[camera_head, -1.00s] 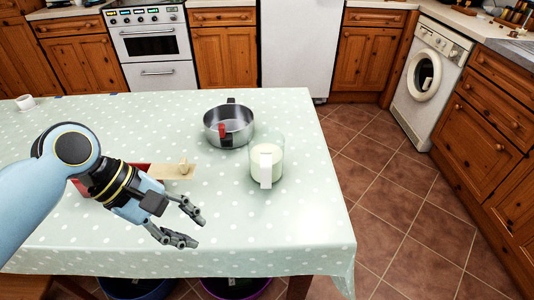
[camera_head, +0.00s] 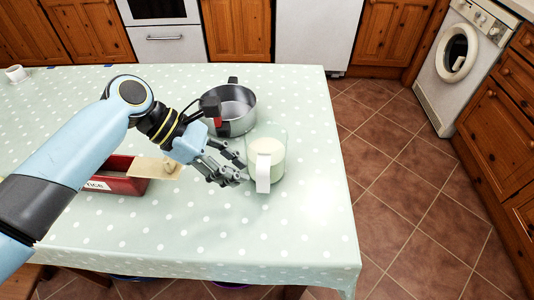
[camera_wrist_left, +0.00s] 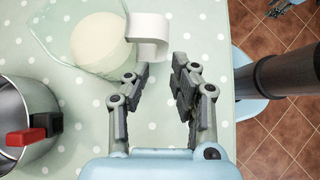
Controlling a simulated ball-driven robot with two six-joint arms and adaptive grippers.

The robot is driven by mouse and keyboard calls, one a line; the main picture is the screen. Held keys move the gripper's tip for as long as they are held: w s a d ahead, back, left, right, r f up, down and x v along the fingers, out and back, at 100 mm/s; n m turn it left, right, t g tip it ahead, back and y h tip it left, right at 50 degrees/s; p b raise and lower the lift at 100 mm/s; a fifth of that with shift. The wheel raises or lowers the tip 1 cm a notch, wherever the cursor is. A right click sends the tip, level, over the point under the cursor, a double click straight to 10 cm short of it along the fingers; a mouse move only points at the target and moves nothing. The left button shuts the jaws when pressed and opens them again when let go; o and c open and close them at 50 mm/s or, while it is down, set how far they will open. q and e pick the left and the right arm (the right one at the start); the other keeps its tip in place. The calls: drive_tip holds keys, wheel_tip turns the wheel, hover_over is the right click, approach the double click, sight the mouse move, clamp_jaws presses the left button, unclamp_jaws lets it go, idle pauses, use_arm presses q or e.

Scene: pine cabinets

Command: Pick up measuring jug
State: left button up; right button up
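The measuring jug (camera_head: 267,152) is clear, holds something pale, and has a white handle (camera_head: 263,174) facing the near side of the table. In the left wrist view the jug (camera_wrist_left: 103,40) is at the top, with its white handle (camera_wrist_left: 148,32) just beyond my fingertips. My left gripper (camera_head: 236,170) is just left of the jug handle. In the left wrist view my left gripper (camera_wrist_left: 160,72) is open, with nothing between its fingers. My right gripper is not clearly visible; only a small dark part shows at the top right of the wrist view.
A steel pan (camera_head: 238,108) with a red-and-black handle stands behind my left gripper. A red box (camera_head: 122,184) with a wooden lid (camera_head: 157,168) lies left of it. A white cup (camera_head: 16,73) is far left. The near right tabletop is clear; the table's right edge is close.

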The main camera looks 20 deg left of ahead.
use_arm(q)
drive_tip(key=x, duration=0.5)
drive_tip(key=shift+d, duration=0.4)
use_arm(e)
drive_tip(key=shift+w+a, duration=0.2)
drive_tip(key=shift+w, duration=0.85)
use_arm(q)
drive_tip(key=shift+s, duration=0.1)
drive_tip(key=c, duration=0.4)
clamp_jaws()
use_arm(e)
drive_tip(key=shift+s+d+f, duration=0.1)
drive_tip(key=shift+s+d, duration=0.05)
drive_tip(key=shift+s, duration=0.25)
